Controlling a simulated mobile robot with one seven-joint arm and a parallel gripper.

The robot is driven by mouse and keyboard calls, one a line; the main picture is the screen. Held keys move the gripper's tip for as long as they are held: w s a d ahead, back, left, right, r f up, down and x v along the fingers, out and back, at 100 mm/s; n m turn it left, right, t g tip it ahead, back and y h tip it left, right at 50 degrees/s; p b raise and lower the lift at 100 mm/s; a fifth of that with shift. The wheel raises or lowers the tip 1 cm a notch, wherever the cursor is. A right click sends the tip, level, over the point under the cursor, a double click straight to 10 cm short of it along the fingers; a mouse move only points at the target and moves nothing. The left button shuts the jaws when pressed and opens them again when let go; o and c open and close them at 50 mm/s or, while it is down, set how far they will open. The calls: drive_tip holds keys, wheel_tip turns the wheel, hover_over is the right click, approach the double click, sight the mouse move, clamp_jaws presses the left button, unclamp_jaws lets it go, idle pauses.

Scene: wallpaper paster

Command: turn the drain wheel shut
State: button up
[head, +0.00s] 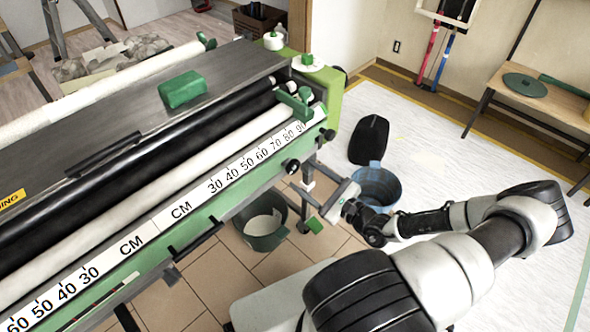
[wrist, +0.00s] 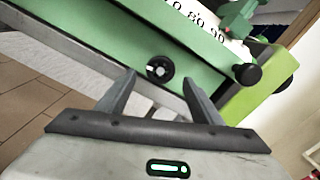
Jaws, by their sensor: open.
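A small round black wheel (wrist: 160,69) with a pale centre, likely the drain wheel, sits on the green side panel of the pasting machine. It also shows in the head view (head: 291,166), below the centimetre scale. My gripper (wrist: 158,82) is open and empty, its two fingers pointing at the panel. In the wrist view the wheel appears between the fingertips, slightly beyond them. In the head view my gripper (head: 329,190) is to the right of and below the wheel, apart from it.
A second black knob (head: 328,135) is on the panel to the right, near the scale's end. A dark green bucket (head: 264,238) stands under the machine. A blue bucket (head: 377,185) stands behind my gripper. A bench (head: 545,97) is at the right.

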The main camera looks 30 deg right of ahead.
sight(296, 169)
drive_tip(key=x, duration=0.5)
drive_tip(key=shift+w, duration=0.2)
drive_tip(key=c, duration=1.1)
drive_tip(key=shift+o, duration=0.2)
